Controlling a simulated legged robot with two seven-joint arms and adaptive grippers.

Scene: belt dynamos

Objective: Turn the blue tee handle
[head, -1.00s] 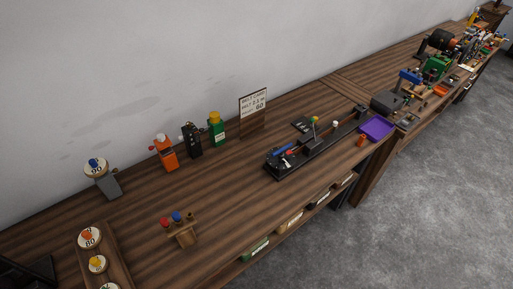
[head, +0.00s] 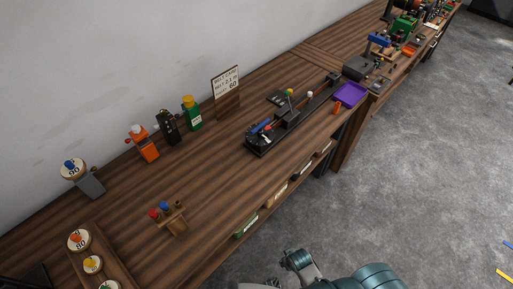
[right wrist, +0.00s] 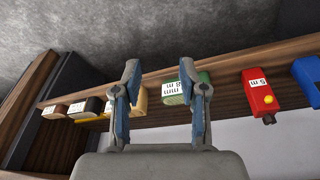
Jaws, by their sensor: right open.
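Several blue parts show in the head view, and I cannot tell for sure which is the tee handle. A blue bar-shaped handle (head: 261,126) sits at the near left end of a long black belt rig (head: 258,146) on the bench. A blue-topped piece (head: 164,206) stands in a small wooden holder (head: 176,224) beside a red-topped one. My right gripper (right wrist: 160,75) is open and empty in the right wrist view, in front of a shelf under the bench. In the head view my right arm is at the bottom edge, off the bench. My left gripper is not seen.
Orange, black and green bottle-like units (head: 192,115) stand at the back, near a card sign (head: 227,88). Labelled boxes (right wrist: 262,92) line the shelf below. Bare bench top lies between holder and rig.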

